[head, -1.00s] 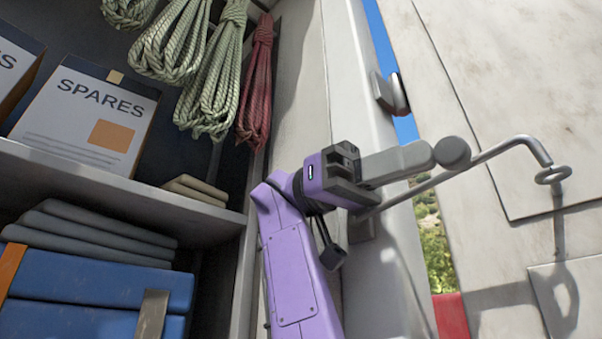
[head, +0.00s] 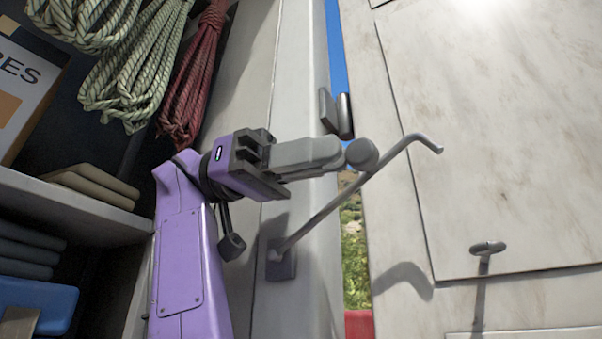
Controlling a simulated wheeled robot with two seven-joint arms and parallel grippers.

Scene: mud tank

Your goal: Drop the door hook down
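The door hook (head: 325,212) is a thin grey metal rod rising to the right from a square plate (head: 281,262) on the pale door post. Its bent free end (head: 437,147) hangs clear of the metal eye (head: 487,248) on the door panel, above and left of it in the picture. A round grey end at the fingertips overlaps the rod. The finger gap and contact are unclear.
The pale door panel (head: 510,130) fills the right. A narrow gap beside the post shows sky and greenery. A grey latch-like block (head: 335,112) sits at this gap. Shelves with a spares box (head: 20,90), green ropes (head: 130,80) and red rope (head: 192,90) stand left.

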